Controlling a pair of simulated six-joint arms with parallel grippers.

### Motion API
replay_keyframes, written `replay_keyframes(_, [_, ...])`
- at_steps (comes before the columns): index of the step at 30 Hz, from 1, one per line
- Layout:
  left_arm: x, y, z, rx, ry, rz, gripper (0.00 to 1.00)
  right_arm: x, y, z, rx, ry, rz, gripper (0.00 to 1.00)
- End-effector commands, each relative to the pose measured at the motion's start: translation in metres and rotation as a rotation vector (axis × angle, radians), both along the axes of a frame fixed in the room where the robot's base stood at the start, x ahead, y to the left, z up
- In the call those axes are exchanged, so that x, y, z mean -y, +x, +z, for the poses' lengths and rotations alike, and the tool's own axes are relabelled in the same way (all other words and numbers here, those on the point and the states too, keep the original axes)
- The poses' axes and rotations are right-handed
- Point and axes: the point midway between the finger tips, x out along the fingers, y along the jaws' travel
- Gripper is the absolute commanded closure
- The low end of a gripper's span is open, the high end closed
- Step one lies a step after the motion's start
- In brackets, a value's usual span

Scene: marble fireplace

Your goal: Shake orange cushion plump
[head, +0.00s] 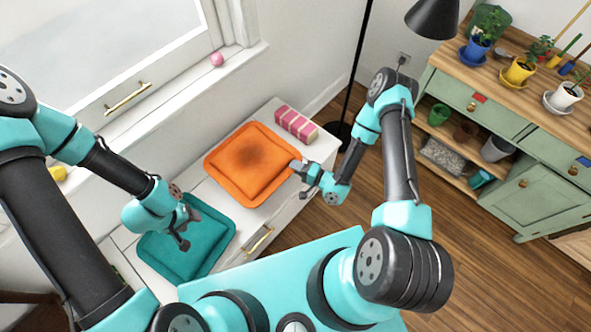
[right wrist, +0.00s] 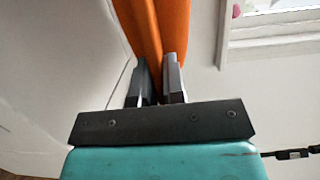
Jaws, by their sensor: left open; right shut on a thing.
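The orange cushion (head: 249,166) shows in the head view over the white cabinet top, with a dark patch in its middle. My right gripper (head: 299,167) is shut on its right edge. In the right wrist view the orange cushion (right wrist: 158,35) runs up from between the two fingers of my right gripper (right wrist: 160,82). My left gripper (head: 187,228) is open and empty over the teal cushion, left of and nearer than the orange one. I cannot tell whether the orange cushion is lifted clear of the cabinet.
The teal cushion (head: 205,248) lies at the near end of the white cabinet (head: 276,221). A pink striped box (head: 296,125) sits at its far end. A black lamp (head: 434,18) and a green plant cabinet (head: 480,118) stand to the right. A window is at the left.

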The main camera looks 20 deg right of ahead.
Motion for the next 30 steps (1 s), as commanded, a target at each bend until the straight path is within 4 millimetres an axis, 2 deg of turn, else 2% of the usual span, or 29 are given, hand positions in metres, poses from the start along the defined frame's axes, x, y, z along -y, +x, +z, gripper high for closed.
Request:
replay_keyframes(17, [0.000, 0.000, 0.000, 0.000, 0.000, 0.000, 0.48, 0.000, 0.000, 0.003, 0.001, 0.001, 0.000, 1.00])
replay_keyframes(30, [0.000, 0.000, 0.000, 0.000, 0.000, 0.000, 0.48, 0.000, 0.001, 0.040, 0.003, 0.001, 0.000, 1.00])
